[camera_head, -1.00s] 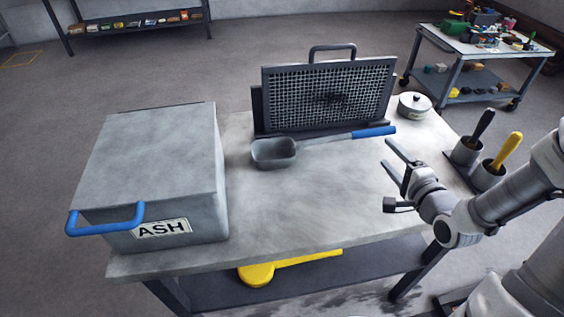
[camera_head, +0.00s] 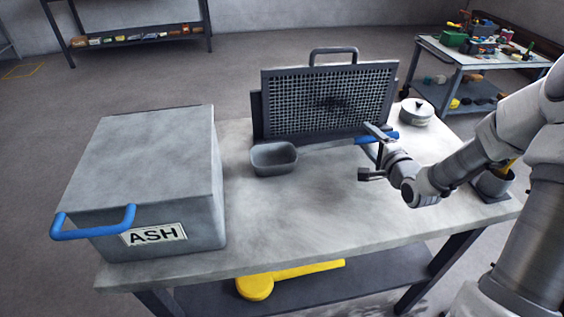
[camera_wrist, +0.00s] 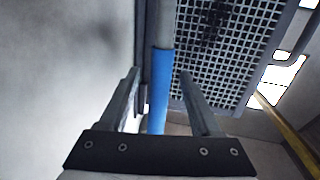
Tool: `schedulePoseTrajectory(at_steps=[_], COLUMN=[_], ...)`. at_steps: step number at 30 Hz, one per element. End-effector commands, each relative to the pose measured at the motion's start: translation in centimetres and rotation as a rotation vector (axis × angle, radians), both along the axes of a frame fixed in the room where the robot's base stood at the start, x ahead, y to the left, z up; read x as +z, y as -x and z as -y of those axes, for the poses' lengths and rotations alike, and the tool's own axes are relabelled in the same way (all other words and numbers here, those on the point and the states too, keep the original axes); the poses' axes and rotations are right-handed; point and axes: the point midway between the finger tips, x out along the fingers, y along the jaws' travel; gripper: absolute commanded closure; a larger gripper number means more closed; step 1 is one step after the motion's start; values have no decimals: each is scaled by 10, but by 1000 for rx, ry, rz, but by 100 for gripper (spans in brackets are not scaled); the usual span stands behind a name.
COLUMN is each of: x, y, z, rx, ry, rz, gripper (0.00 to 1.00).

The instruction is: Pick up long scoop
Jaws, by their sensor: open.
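The long scoop (camera_head: 273,158) lies on the table, its grey bowl left of centre and its handle running right along the front of the mesh screen. Its blue grip (camera_head: 388,137) is partly hidden behind my gripper (camera_head: 378,140). In the wrist view the scoop's blue grip (camera_wrist: 161,88) shows upright in the picture, between the two fingers of my gripper (camera_wrist: 158,85). The fingers are open, with gaps on both sides of the grip. I cannot tell how far the grip is from the fingertips in depth.
A mesh screen (camera_head: 330,100) with a top handle stands right behind the scoop; it shows close by in the wrist view (camera_wrist: 225,45). A grey ASH box (camera_head: 150,165) fills the table's left. The table's front middle is clear.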

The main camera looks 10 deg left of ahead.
Motion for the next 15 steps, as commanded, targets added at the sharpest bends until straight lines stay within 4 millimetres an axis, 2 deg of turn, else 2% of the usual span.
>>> schedulePoseTrajectory(at_steps=[5, 6, 15], x=[0, 0, 0], y=[0, 0, 0], z=[0, 0, 0], rx=[0, 0, -1], ry=[-1, -1, -1], rz=[0, 0, 0], gripper=[36, 39, 93])
